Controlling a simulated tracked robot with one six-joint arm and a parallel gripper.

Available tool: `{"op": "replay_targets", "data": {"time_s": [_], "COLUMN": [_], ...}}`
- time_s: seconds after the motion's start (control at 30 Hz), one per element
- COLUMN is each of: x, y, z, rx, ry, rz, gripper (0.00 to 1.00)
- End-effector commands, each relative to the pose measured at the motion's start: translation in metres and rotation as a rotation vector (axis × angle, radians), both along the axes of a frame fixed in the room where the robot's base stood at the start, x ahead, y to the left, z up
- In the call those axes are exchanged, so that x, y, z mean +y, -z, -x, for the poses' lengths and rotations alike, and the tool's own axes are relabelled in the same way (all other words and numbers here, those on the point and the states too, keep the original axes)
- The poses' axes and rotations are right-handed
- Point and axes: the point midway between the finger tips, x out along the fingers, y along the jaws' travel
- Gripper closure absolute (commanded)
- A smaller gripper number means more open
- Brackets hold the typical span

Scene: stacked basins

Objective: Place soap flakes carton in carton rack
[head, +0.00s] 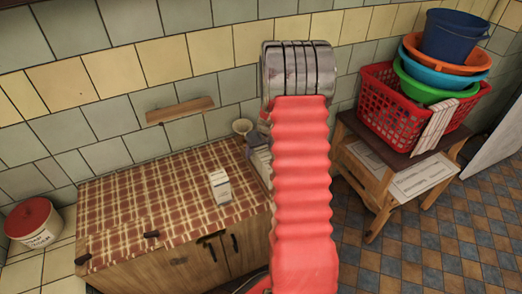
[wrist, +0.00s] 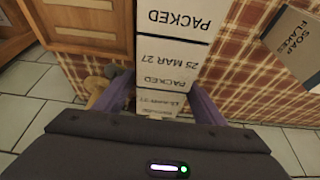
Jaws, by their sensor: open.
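A carton labelled SOAP FLAKES (wrist: 298,45) stands on the checked cloth at the right of the wrist view. A small white carton (head: 220,187) stands on the cloth in the head view, left of my arm. My gripper (wrist: 160,84) is open, its purple fingers apart. Between and beyond the fingers is a row of pale cartons (wrist: 172,57) marked PACKED, apart from the soap flakes carton. Whether the fingers touch them I cannot tell. In the head view pale shapes (head: 259,160), perhaps the rack, show beside my arm, which hides the rest and my gripper.
The checked cloth (head: 135,205) covers a wooden cabinet and is mostly clear on the left. A small pale vase (head: 242,127) stands at the back. A red basket (head: 381,97) with stacked basins sits on a stool at right. A lidded tub (head: 33,225) is far left.

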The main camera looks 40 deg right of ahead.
Motion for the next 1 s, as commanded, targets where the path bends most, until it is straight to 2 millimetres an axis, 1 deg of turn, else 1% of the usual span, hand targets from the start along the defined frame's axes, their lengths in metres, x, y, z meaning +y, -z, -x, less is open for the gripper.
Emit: {"op": "replay_targets", "data": {"time_s": [0.17, 0.27, 0.9, 1.0], "x": [0.0, 0.001, 0.01, 0.012], "y": [-0.009, -0.017, -0.095, -0.104], "z": [0.002, 0.005, 0.037, 0.041], "rx": [-0.003, -0.002, -0.003, -0.002], "ry": [0.0, 0.001, 0.0, 0.0], "rz": [0.002, 0.001, 0.002, 0.001], "gripper": [0.36, 0.36, 0.36, 0.36]}}
